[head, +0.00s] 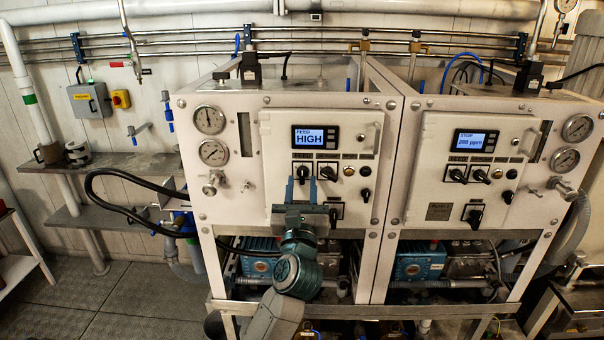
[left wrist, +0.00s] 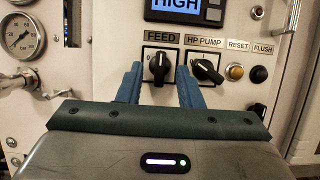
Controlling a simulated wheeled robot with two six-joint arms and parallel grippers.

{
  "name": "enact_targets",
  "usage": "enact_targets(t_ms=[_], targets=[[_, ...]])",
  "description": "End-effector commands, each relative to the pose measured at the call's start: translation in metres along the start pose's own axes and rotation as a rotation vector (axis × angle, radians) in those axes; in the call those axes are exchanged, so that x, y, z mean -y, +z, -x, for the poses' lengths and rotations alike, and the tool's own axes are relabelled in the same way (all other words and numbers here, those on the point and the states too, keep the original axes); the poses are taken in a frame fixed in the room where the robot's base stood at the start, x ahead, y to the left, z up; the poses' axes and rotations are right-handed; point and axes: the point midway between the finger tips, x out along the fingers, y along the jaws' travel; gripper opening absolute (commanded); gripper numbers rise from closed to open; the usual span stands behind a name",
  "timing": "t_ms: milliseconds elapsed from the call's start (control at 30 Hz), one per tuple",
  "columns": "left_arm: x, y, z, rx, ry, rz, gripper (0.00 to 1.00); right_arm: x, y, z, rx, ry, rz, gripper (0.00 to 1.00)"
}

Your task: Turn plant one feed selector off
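In the left wrist view the fingers (left wrist: 160,82) stand apart, one on each side of the knob, with gaps visible. Whether the fingertips reach past the knob's face is hard to tell. My right gripper is not in view.
The HP pump selector (left wrist: 206,68) is close to the right finger, with reset (left wrist: 236,72) and flush (left wrist: 259,74) buttons beyond. A lower selector (head: 335,214) is partly behind my gripper. The plant two panel (head: 470,170) stands to the right, its display reading STOP 200 ppm.

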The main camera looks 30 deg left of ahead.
Motion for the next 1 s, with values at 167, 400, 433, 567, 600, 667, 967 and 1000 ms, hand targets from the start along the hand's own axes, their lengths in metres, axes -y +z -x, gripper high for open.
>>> enact_targets(t_ms=[167, 400, 433, 567, 600, 667, 967, 1000], targets=[[0.0, 0.0, -0.019, -0.001, 0.0, -0.002, 0.33, 0.0, -0.001, 0.007, 0.0, 0.0, 0.0, 0.36], [0.0, -0.001, -0.022, -0.001, 0.0, -0.001, 0.33, 0.0, -0.001, 0.008, 0.0, 0.0, 0.0, 0.36], [0.0, -0.001, -0.022, -0.001, 0.0, -0.001, 0.33, 0.0, -0.001, 0.008, 0.0, 0.0, 0.0, 0.36], [0.0, -0.001, -0.022, -0.001, 0.0, -0.001, 0.23, 0.0, -0.001, 0.008, 0.0, 0.0, 0.0, 0.36], [0.0, -0.001, -0.022, -0.001, 0.0, -0.001, 0.15, 0.0, -0.001, 0.008, 0.0, 0.0, 0.0, 0.36], [0.0, -0.001, -0.022, -0.001, 0.0, -0.001, 0.03, 0.0, -0.001, 0.008, 0.0, 0.0, 0.0, 0.36], [0.001, -0.002, -0.021, 0.0, 0.01, 0.024, 0.02, 0.0, 0.0, 0.003, 0.0, 0.0, 0.0, 0.36], [0.001, -0.002, -0.021, 0.0, 0.015, 0.036, 0.02, 0.0, 0.0, 0.001, 0.0, 0.0, 0.0, 0.36]])
